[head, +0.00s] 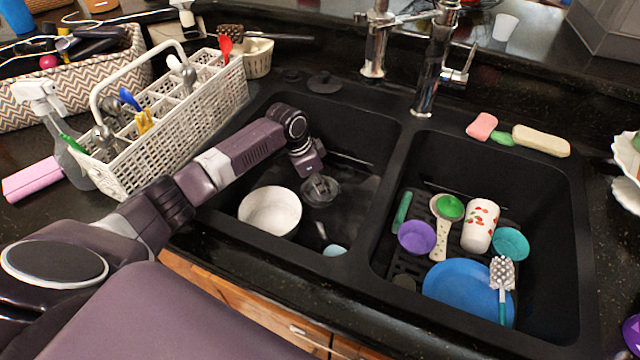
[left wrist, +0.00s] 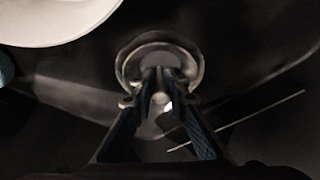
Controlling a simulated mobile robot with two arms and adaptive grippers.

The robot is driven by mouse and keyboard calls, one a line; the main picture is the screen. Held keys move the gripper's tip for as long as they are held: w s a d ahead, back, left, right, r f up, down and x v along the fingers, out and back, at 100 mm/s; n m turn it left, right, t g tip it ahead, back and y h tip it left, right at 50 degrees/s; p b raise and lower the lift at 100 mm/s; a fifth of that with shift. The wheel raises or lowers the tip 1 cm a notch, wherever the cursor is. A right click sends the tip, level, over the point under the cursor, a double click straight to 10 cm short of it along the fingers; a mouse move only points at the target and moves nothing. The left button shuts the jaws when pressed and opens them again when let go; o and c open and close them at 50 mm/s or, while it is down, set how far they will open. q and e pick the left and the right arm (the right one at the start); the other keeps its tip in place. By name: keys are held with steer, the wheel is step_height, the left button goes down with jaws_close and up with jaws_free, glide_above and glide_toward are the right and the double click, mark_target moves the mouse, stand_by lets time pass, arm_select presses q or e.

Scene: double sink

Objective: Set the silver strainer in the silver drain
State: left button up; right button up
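My left arm reaches into the left basin. Its gripper (head: 312,176) points down, right above a round silver strainer (head: 320,191). In the left wrist view the strainer's shiny rim (left wrist: 125,72) lies around the fingertips. The two fingers of my left gripper (left wrist: 160,82) come close together at the strainer's middle and appear shut on it. The strainer is blurred there. No separate silver drain can be made out; it may be hidden under the strainer. I cannot tell whether the strainer is raised or rests on the basin floor. My right gripper is not in view.
A white bowl (head: 270,211) stands in the left basin, close left of the strainer. The right basin holds a blue plate (head: 465,285), a purple bowl (head: 416,237) and other dishes. A white utensil basket (head: 160,145) stands left of the sink. Faucets (head: 430,75) rise behind.

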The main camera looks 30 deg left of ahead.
arm_select(q)
steer(key=o, duration=0.5)
steer(key=shift+o, duration=0.2)
steer(key=v, duration=1.2)
